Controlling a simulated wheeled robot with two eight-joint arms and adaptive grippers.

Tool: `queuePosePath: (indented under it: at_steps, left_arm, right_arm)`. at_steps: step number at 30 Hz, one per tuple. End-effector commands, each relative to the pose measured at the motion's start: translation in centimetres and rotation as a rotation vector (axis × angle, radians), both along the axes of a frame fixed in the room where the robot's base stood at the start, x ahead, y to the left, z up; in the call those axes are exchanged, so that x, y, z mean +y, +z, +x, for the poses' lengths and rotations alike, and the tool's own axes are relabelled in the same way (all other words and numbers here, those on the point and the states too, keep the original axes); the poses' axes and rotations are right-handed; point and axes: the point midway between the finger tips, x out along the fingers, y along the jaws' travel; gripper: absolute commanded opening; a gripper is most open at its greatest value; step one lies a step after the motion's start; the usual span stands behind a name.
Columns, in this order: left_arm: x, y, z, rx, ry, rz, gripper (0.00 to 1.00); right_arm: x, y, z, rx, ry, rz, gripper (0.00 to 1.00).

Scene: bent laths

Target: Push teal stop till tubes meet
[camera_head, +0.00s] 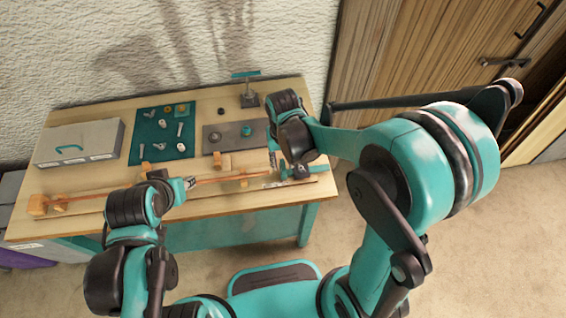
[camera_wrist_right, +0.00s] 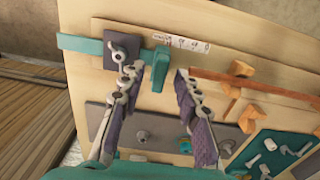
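The teal stop (camera_wrist_right: 160,68) is an upright tab beside a dark block (camera_wrist_right: 120,48) at the end of the wooden board, in the right wrist view. My right gripper (camera_wrist_right: 152,70) is open, its fingers on either side of the stop; contact cannot be told. In the head view my right gripper (camera_head: 284,168) is over the board's right end. A thin reddish-brown tube (camera_head: 215,181) runs along the board through orange blocks (camera_head: 38,205); it also shows in the right wrist view (camera_wrist_right: 275,88). Where tubes meet is unclear. My left gripper (camera_head: 188,184) is at the tube's middle; its fingers are too small to judge.
Behind the board are a teal mat (camera_head: 146,151) with small parts, a grey plate (camera_head: 214,141) with fittings, and a grey case (camera_head: 90,134) at the left. A small teal-topped stand (camera_head: 249,99) is at the back. The table's front edge is close to both arms.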

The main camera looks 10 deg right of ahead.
Motion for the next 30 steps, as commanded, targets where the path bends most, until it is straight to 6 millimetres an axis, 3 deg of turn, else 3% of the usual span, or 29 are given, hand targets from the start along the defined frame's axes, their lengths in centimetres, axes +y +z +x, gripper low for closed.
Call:
queuePosePath:
  at_steps: [8, 12, 13, 20, 27, 30]
  left_arm:
    - [0.0, 0.0, 0.0, 0.0, 0.0, 0.0, 0.35]
    - [0.0, 0.0, 0.0, 0.0, 0.0, 0.0, 0.35]
    - [0.0, 0.0, 0.0, 0.0, 0.0, 0.0, 0.35]
    - [0.0, -0.1, 0.0, 0.0, 0.0, 0.0, 0.35]
    - [0.0, -0.5, 0.0, 0.0, 0.0, 0.0, 0.35]
    - [0.0, -0.5, 0.0, 0.0, 0.0, 0.0, 0.35]
  right_arm:
    - [0.0, -0.2, 0.0, 0.0, 0.0, 0.0, 0.33]
    - [0.0, -0.2, 0.0, 0.0, 0.0, 0.0, 0.01]
    - [0.0, -0.2, 0.0, 0.0, 0.0, 0.0, 0.0]
    - [0.4, -0.2, 0.0, 0.0, 0.001, 0.0, 0.0]
    - [4.6, -0.3, 0.2, 0.0, 0.005, 0.001, 0.0]
    - [5.5, -0.3, 0.2, 0.0, 0.003, 0.001, 0.0]
